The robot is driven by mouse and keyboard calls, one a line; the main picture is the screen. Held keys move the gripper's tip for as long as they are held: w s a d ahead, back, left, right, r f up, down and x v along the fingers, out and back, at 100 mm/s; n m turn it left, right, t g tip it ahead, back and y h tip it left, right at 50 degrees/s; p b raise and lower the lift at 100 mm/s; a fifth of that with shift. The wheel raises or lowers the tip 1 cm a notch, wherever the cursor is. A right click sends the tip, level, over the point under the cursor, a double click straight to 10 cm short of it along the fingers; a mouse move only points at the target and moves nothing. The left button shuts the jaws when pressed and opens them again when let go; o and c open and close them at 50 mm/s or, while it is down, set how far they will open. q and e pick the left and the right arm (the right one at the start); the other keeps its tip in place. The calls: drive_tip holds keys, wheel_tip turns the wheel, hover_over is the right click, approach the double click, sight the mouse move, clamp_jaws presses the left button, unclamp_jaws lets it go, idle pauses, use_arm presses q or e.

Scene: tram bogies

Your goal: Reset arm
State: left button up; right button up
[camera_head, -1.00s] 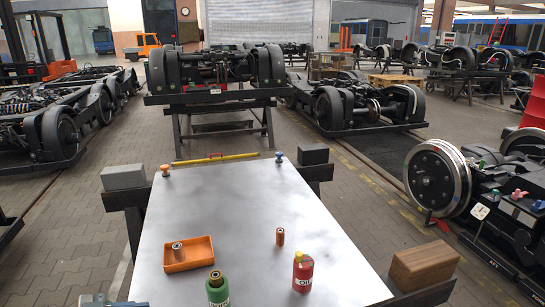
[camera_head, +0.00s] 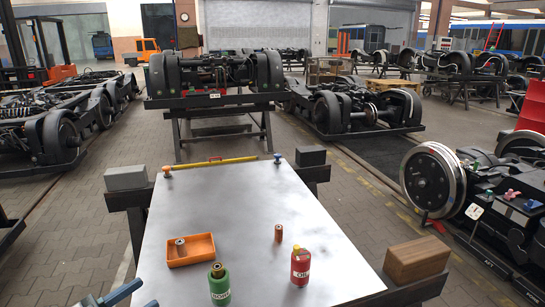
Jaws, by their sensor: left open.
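My left gripper (camera_head: 144,294) shows at the bottom left edge, partly cut off by the frame. Its blue-tipped fingers are apart and hold nothing that I can see. It is at the near left corner of the grey metal table top (camera_head: 240,215), left of a green bottle (camera_head: 219,287). A red bottle (camera_head: 300,268) with a yellow cap stands to the right. An orange tray (camera_head: 205,255) holds a small copper-coloured cylinder (camera_head: 180,246). Another copper-coloured cylinder (camera_head: 278,233) stands on the table. My right gripper is out of view.
A brown wooden block (camera_head: 416,260) sits at the table's right side and a grey block (camera_head: 125,177) at its far left. A yellow rod (camera_head: 225,161) lies along the far edge. Bogies stand behind and to the right. The table's middle is clear.

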use_arm(q)
drive_tip(key=s+a+f+n+y, duration=0.3)
drive_tip(key=a+f+n+y, duration=0.8)
drive_tip(key=y, duration=0.6)
drive_tip(key=s+d+f+m+g+h, duration=0.1)
drive_tip(key=s+d+f+g+h, duration=0.1)
drive_tip(key=s+d+f+g, duration=0.45)
drive_tip(key=s+d+f+m+g+h, duration=0.1)
drive_tip(key=s+d+f+g, duration=0.25)
drive_tip(key=s+f, duration=0.55)
drive_tip(key=a+f+g, duration=0.2)
drive_tip(key=a+f, duration=0.1)
drive_tip(key=f, duration=2.5)
drive_tip(key=s+a+f, duration=0.1)
drive_tip(key=s+f, duration=1.7)
drive_tip(key=f, duration=0.1)
drive_tip(key=shift+a+f+g, duration=0.2)
drive_tip(key=shift+a+g, duration=0.1)
drive_tip(key=shift+g, duration=0.1)
